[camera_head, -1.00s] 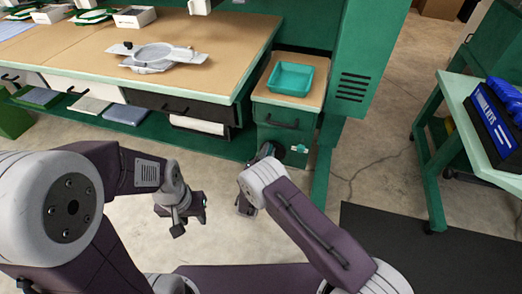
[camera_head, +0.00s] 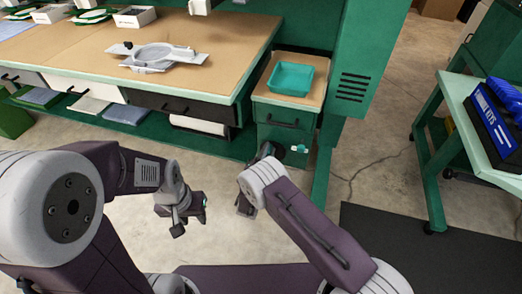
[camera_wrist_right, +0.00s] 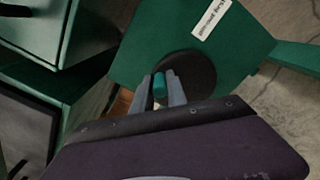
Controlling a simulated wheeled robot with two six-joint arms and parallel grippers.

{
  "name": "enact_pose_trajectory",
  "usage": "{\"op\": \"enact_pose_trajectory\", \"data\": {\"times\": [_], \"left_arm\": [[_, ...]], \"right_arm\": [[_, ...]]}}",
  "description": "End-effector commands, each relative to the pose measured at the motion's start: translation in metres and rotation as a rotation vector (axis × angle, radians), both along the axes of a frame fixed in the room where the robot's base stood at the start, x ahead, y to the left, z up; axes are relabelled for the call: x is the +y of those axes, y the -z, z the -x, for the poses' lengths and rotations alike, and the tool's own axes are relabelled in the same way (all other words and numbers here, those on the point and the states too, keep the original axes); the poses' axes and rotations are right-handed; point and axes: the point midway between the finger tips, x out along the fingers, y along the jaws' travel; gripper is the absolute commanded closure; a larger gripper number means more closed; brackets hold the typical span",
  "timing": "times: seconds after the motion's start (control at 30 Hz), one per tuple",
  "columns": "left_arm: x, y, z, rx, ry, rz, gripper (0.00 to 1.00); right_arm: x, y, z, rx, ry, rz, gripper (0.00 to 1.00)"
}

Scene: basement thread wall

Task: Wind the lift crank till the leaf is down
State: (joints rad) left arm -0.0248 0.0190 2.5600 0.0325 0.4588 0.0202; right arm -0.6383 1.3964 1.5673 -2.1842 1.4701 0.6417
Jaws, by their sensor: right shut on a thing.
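In the right wrist view, my right gripper (camera_wrist_right: 163,92) is shut on the teal crank grip (camera_wrist_right: 160,86), in front of a round black disc (camera_wrist_right: 196,76) on a green panel. In the head view, my right gripper (camera_head: 262,152) is mostly hidden by its own arm, beside the green cabinet's lower front. A small teal-and-white piece (camera_head: 299,148) shows just right of it. The cabinet's wooden top (camera_head: 266,88) is level; whether this is the leaf I cannot tell. My left gripper (camera_head: 200,208) hangs over the floor, apart from everything; its jaws are unclear.
A teal tray (camera_head: 290,80) sits on the cabinet top. The long workbench (camera_head: 235,45) at left bears a grey fixture (camera_head: 160,56). A pale green table (camera_head: 475,115) with blue bins (camera_head: 497,115) stands at right. Bare floor and a black mat (camera_head: 420,250) lie between.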

Motion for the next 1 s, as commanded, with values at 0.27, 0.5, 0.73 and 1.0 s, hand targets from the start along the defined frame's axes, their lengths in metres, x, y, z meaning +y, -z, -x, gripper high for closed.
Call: {"op": "enact_pose_trajectory", "data": {"times": [0.27,0.5,0.73,1.0], "left_arm": [[0.0,0.001,0.0,0.0,0.0,0.0,0.64],[0.0,0.03,0.0,0.0,0.0,0.0,0.64],[0.0,0.047,0.0,0.0,0.0,0.0,0.64],[0.0,0.045,0.0,0.0,0.0,0.0,0.64]], "right_arm": [[-0.006,0.006,0.002,0.014,0.012,0.005,1.0],[0.009,0.029,-0.003,0.014,0.009,0.003,1.0],[0.024,0.038,-0.007,0.017,0.009,0.005,1.0],[0.023,0.035,-0.007,0.015,0.011,0.005,0.6]]}}
